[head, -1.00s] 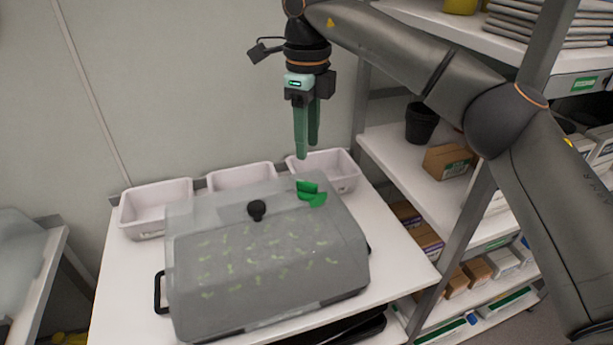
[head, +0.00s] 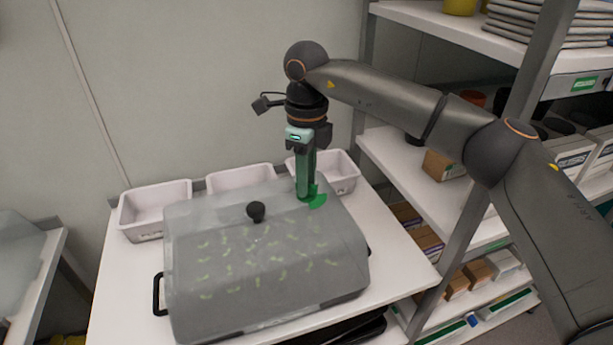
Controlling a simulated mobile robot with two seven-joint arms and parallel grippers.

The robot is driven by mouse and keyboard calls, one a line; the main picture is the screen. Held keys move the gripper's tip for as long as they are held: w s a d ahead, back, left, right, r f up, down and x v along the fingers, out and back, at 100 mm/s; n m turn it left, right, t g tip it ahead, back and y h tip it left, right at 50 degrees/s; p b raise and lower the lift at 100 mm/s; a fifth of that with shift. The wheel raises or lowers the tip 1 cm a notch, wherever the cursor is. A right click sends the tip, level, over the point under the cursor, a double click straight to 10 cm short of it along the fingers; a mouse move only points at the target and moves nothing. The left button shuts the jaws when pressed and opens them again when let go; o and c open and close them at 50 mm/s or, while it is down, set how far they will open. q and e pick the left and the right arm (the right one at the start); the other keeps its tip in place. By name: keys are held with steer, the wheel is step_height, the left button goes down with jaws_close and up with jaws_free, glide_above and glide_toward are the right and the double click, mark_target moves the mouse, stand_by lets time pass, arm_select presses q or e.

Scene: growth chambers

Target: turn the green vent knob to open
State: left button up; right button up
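The green vent knob (head: 318,202) sits on the top of a translucent grey lid (head: 200,250), towards its back right. Its round green base shows, but its raised grip is hidden behind my gripper fingers. My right gripper (head: 306,196) points straight down with its green fingertips at the knob. The two fingers overlap in this view, so I cannot tell whether they are around the grip or closed on it. My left gripper is not in view.
A shelf rack (head: 400,170) with boxes and pots stands on the right.

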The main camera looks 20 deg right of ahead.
jaws_close()
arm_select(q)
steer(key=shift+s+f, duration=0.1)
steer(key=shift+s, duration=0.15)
arm_select(e)
steer(key=m, duration=0.3)
steer(key=shift+r+p, duration=0.1)
steer(key=shift+p, duration=0.3)
steer(key=m, duration=0.4)
steer(key=shift+p, duration=0.3)
steer(key=m, duration=0.5)
steer(key=shift+m, duration=0.4)
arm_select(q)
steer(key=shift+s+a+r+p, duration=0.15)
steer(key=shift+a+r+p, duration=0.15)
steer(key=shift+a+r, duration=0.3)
arm_select(e)
steer(key=shift+m, duration=2.6)
